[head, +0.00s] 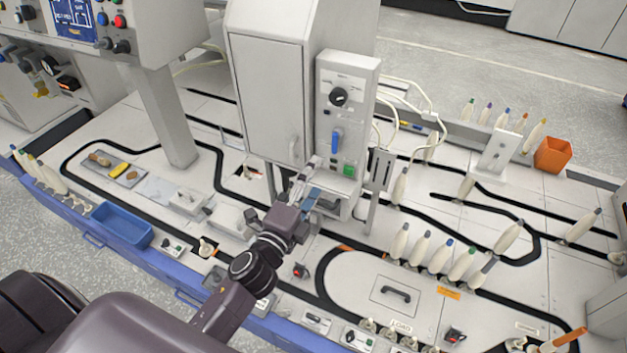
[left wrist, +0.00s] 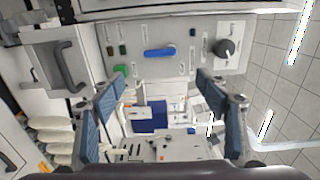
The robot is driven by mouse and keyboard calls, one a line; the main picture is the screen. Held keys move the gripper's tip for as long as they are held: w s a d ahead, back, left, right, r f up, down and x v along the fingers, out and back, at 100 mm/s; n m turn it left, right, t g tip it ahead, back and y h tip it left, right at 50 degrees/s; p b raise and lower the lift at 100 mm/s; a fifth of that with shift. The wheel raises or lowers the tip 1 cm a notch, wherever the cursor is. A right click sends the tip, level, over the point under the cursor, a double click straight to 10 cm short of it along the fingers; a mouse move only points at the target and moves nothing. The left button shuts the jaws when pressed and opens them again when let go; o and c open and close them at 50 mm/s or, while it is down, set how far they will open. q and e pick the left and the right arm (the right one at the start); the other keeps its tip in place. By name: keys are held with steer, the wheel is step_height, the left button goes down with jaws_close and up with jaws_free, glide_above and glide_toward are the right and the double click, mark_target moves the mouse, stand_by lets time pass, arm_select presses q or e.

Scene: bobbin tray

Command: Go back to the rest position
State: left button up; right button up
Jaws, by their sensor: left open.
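My left gripper (head: 310,185) is in front of the tall control panel (head: 357,75), its fingers spread, with nothing visible between them. In the left wrist view the gripper's two blue-padded fingers (left wrist: 163,112) stand wide apart. Beyond them that view shows the panel with a blue lever (left wrist: 160,52), a black knob (left wrist: 224,47) and a green button (left wrist: 121,70). In the head view the blue lever (head: 336,142) points down, and the green button (head: 349,170) lies just beyond the fingertips; I cannot tell whether they touch the panel. My right gripper is not in view.
A blue tray (head: 122,226) lies at the left front. An orange bin (head: 552,155) stands at the right back. Several white bobbins (head: 421,248) stand on the track to the right of my arm. A grey cabinet (head: 268,90) rises left of the panel, above the deck.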

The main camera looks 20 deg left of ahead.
arm_select(q)
steer(key=shift+s, duration=0.1)
stand_by(0.4)
steer(key=s+f+n+g, duration=0.3)
steer(key=s+f, duration=0.1)
steer(key=f, duration=0.8)
steer(key=s+f+n+g, duration=0.25)
steer(key=s+f, duration=0.25)
steer(key=f, duration=0.7)
steer(key=s+f+n+g, duration=0.3)
steer(key=s+f, duration=0.1)
steer(key=f, duration=0.8)
steer(key=s+f+n+g, duration=0.2)
steer(key=s+f, duration=0.4)
steer(key=s, duration=0.5)
steer(key=s+f+n+g, duration=0.3)
steer(key=s+f, duration=0.4)
steer(key=s, duration=0.5)
steer(key=s+a+f+n+g, duration=0.1)
steer(key=s+f+n+g, duration=0.1)
steer(key=s+f, duration=0.5)
steer(key=s+g, duration=0.1)
steer(key=s, duration=0.3)
steer(key=shift+s+n+y, duration=0.3)
steer(key=shift+n, duration=0.05)
steer(key=shift+g, duration=0.25)
